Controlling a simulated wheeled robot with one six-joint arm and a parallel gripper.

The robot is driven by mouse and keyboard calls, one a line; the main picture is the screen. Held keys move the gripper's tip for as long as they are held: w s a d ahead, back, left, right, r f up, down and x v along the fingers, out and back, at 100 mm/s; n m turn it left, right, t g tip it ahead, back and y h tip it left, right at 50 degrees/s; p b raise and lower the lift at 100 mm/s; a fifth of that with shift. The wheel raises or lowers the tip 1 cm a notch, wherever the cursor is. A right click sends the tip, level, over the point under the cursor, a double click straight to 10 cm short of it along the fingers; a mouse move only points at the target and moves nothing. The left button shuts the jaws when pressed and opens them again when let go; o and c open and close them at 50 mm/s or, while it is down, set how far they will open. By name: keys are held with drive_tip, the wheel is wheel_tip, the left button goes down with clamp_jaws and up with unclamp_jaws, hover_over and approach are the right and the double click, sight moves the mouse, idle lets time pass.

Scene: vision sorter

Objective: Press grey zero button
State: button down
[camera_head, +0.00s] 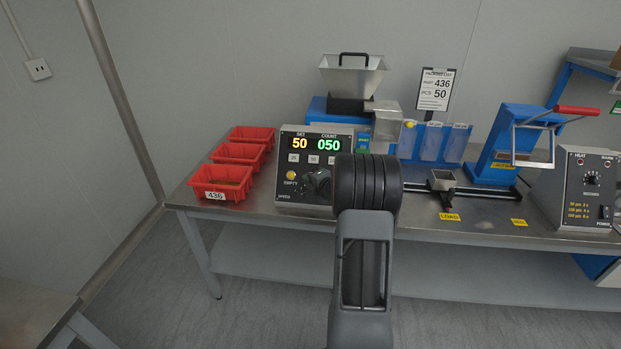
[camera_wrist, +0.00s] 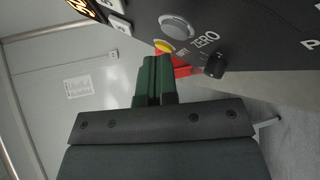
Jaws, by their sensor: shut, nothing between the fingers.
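The round grey button (camera_wrist: 177,25) sits on the dark control panel (camera_wrist: 260,30) in the wrist view, with the word ZERO printed beside it. My gripper (camera_wrist: 157,62) is shut and empty. Its fingertips appear just below a small yellow lamp (camera_wrist: 165,46) and short of the grey button in the picture; I cannot tell whether they touch the panel. In the head view the panel (camera_head: 287,165) shows SET 50 and COUNT 050, and its yellow lamp (camera_head: 291,175) is marked EMPTY. My arm hides the panel's right part there, and I cannot make out the grey button.
A dark toggle or knob (camera_wrist: 214,66) is close to the ZERO label. Several red bins (camera_head: 229,182) stand left of the panel, the front one marked 436. A metal hopper (camera_head: 352,76) is behind it. A blue press (camera_head: 506,140) stands to the right on the bench.

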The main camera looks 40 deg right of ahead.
drive_tip(key=shift+f, duration=0.1)
idle(0.7)
drive_tip(key=shift+w+d+f+b, duration=0.15)
drive_tip(key=shift+w+d+b, duration=0.1)
drive_tip(key=shift+b, duration=0.25)
drive_tip(key=shift+w+d+f+b, duration=0.2)
drive_tip(key=shift+d+f+b, duration=0.05)
drive_tip(key=shift+f+b, duration=0.05)
idle(0.7)
drive_tip(key=shift+r, duration=0.1)
drive_tip(key=shift+s+a+r, duration=0.4)
drive_tip(key=shift+s+a, duration=0.05)
drive_tip(key=shift+a, duration=0.05)
idle(0.5)
drive_tip(key=shift+s+a+r, duration=1.4)
drive_tip(key=shift+s+r, duration=0.05)
drive_tip(key=shift+s, duration=0.05)
